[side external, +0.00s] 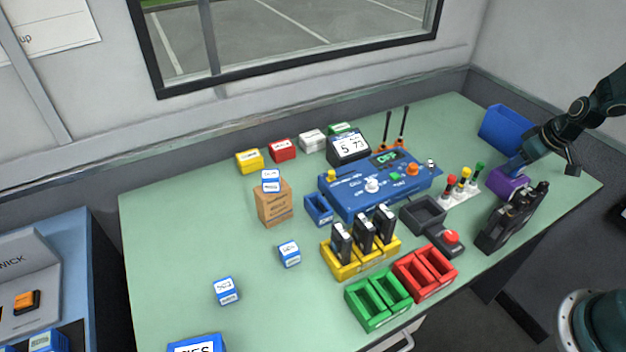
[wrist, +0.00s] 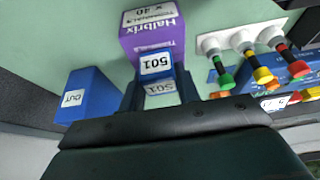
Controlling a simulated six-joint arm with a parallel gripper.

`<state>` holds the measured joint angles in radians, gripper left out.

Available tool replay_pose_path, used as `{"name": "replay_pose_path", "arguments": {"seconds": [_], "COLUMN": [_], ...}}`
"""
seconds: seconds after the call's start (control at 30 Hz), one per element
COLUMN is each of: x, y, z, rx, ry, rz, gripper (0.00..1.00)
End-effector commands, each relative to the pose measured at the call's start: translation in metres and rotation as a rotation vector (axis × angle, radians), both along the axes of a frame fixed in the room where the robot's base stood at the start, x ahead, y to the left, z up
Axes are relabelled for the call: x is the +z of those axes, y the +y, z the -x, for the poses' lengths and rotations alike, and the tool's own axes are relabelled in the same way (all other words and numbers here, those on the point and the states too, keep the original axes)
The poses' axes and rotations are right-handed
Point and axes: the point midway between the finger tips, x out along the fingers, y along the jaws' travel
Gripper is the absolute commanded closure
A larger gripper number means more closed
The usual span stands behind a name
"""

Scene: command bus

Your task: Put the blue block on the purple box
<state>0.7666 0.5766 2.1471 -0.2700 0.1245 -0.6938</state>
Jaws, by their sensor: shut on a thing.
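My gripper (side external: 514,166) is at the right end of the table, over the purple box (side external: 511,187). In the wrist view it is shut on a blue block (wrist: 157,65) with a white label reading 501. The block sits in front of the purple box (wrist: 152,38) in that view; whether it touches the box's top I cannot tell. The gripper hides most of the block in the side view. Other blue blocks with white labels stand on a cardboard box (side external: 273,206), and on the table at the middle (side external: 289,254) and left (side external: 225,291).
An open blue bin (side external: 503,131) stands just behind the gripper. A black radio rack (side external: 495,235) is in front of the purple box. A white strip with coloured knobs (side external: 460,193) and a blue control panel (side external: 375,190) lie to the left. The table's left part has free room.

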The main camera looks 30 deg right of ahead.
Motion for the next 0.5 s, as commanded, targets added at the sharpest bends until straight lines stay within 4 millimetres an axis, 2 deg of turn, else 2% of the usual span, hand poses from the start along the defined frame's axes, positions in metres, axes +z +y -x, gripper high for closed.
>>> {"name": "replay_pose_path", "arguments": {"seconds": [0.43,0.47,0.5], "x": [-0.0041,-0.0044,-0.0042], "y": [0.0001,0.0001,0.0001], "z": [0.0,0.0,0.0], "rx": [0.0,0.0,0.0], "ry": [0.0,0.0,0.0], "rz": [0.0,0.0,0.0], "gripper": [0.9,0.66,0.58]}}
